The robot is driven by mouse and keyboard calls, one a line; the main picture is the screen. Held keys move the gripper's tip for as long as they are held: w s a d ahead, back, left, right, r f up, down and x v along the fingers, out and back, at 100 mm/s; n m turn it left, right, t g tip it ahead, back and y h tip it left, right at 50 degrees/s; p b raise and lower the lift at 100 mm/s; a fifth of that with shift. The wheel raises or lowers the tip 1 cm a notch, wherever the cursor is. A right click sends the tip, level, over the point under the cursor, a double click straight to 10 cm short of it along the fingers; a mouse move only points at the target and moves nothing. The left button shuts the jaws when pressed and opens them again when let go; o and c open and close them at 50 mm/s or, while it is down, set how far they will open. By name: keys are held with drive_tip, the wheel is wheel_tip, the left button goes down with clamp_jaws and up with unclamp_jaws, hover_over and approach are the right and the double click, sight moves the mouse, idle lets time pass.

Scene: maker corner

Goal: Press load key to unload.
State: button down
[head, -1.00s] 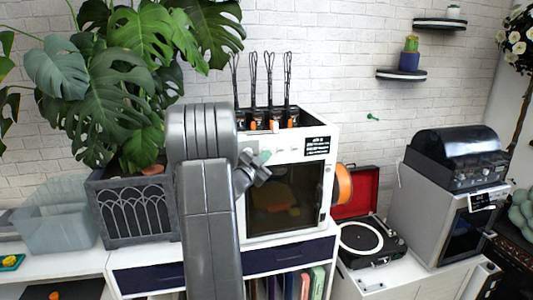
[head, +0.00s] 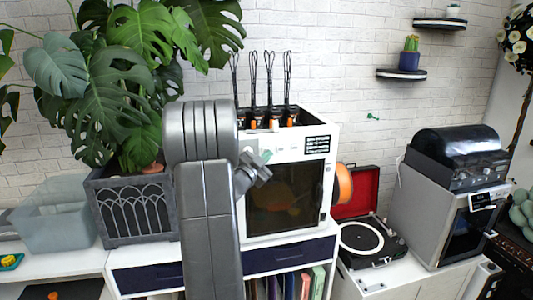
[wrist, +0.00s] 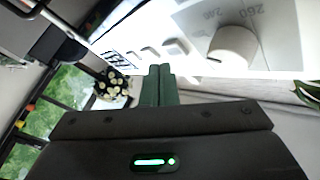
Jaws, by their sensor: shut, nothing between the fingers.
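The white 3D printer (head: 329,160) stands on the cabinet, with a dark window and a small black display (head: 317,143) at its upper right front. My gripper (head: 266,156) is in front of the printer's upper front panel, left of the display. In the wrist view, my gripper (wrist: 158,84) has its green fingers together and empty. Beyond the fingertips, the white panel carries a row of small keys (wrist: 148,53) and a round knob (wrist: 233,46) beside the printed numbers 260 and 240. I cannot read which one is the load key. Contact with a key cannot be told.
A large potted plant (head: 137,205) stands left of the printer. Several black looped stalks rise from orange-marked holders on its top, and an orange spool (head: 344,187) is at its right side. A record player (head: 364,240) and a grey machine (head: 430,215) stand further right.

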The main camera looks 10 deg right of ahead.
drive_tip(key=s+b, duration=0.2)
drive_tip(key=s, duration=0.3)
drive_tip(key=shift+d, duration=0.1)
idle(0.3)
drive_tip(key=shift+w, duration=0.1)
idle(0.5)
drive_tip(key=s, duration=0.4)
drive_tip(key=shift+d, duration=0.1)
idle(0.5)
